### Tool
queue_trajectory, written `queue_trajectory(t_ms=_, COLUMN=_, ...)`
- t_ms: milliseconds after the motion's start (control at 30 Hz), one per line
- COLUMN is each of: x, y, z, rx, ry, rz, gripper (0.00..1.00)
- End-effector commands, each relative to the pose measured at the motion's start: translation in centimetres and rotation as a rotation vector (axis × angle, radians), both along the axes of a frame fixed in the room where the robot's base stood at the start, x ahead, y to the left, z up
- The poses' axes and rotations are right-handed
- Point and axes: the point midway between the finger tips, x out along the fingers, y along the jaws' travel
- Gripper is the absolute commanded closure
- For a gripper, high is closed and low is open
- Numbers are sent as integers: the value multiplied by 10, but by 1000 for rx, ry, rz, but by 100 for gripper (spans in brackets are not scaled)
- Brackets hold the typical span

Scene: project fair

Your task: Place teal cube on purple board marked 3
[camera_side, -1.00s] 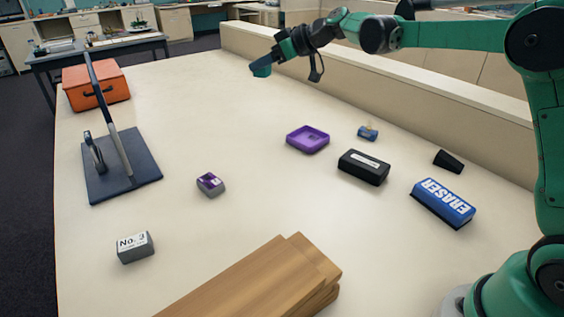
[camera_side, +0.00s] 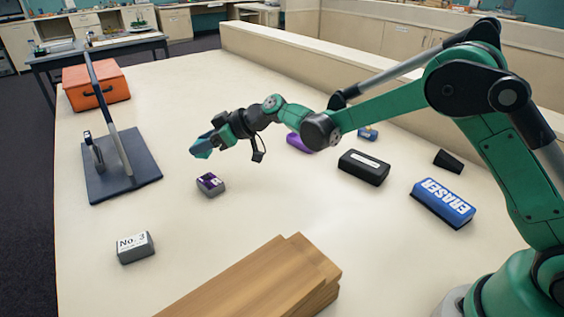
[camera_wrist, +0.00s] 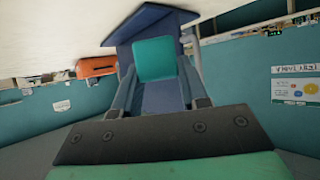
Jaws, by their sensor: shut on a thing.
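My gripper (camera_side: 212,142) is shut on the teal cube (camera_side: 201,149) and holds it above the table, up and left of a small grey block with a purple top. In the wrist view the cube (camera_wrist: 155,58) sits between the two fingers of my gripper (camera_wrist: 156,75). A purple square tray with a raised rim (camera_side: 298,142) lies on the table behind my arm, which hides part of it. I see no 3 on it.
The purple-topped block (camera_side: 210,185) stands mid-table. A dark blue stand (camera_side: 122,180) and an orange case (camera_side: 97,88) are at left. A black box (camera_side: 363,167), a blue eraser (camera_side: 443,203) and a black wedge (camera_side: 448,161) are at right. Wooden boards (camera_side: 255,285) lie in front.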

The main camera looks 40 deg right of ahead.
Motion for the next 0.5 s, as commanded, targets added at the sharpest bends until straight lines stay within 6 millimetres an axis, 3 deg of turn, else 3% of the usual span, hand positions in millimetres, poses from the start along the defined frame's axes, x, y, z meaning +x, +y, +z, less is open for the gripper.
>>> queue_trajectory(t_ms=100, x=0, y=0, z=-19, rx=0, ry=0, rz=0, gripper=100)
queue_trajectory(t_ms=500, x=0, y=0, z=-62, rx=0, ry=0, rz=0, gripper=100)
